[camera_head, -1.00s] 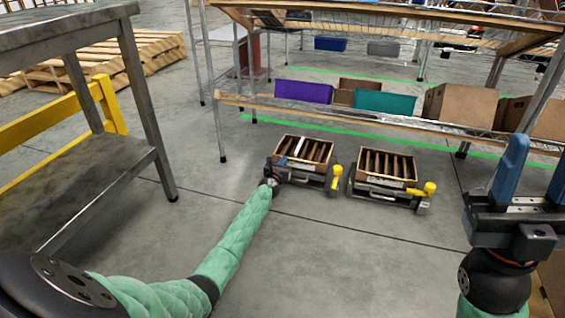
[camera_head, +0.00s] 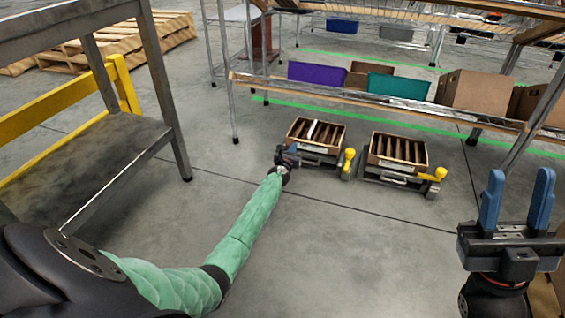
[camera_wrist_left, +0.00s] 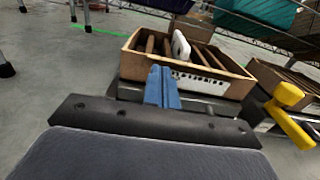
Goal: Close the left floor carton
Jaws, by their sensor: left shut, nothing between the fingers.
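The left floor carton (camera_head: 317,143) is a tan, open-topped box on a low dark stand. Brown slat-like pieces and one white piece lie in it. It also shows in the left wrist view (camera_wrist_left: 209,82), with a perforated white strip along its near face. My left gripper (camera_wrist_left: 163,72) is shut and empty, its blue fingers together in front of the carton's near wall. In the head view its fingers are hard to make out at the left end of the stand. I cannot tell whether they touch the carton. My right gripper (camera_head: 516,198) is open and empty, far from the carton.
A similar open right carton (camera_head: 398,160) stands beside it. Yellow knobs (camera_head: 347,158) (camera_head: 439,173) stick up at the right of both stands. A wire shelf with purple (camera_head: 317,72) and teal (camera_head: 398,85) bins stands behind. A grey table (camera_head: 115,150) is at left. The front floor is clear.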

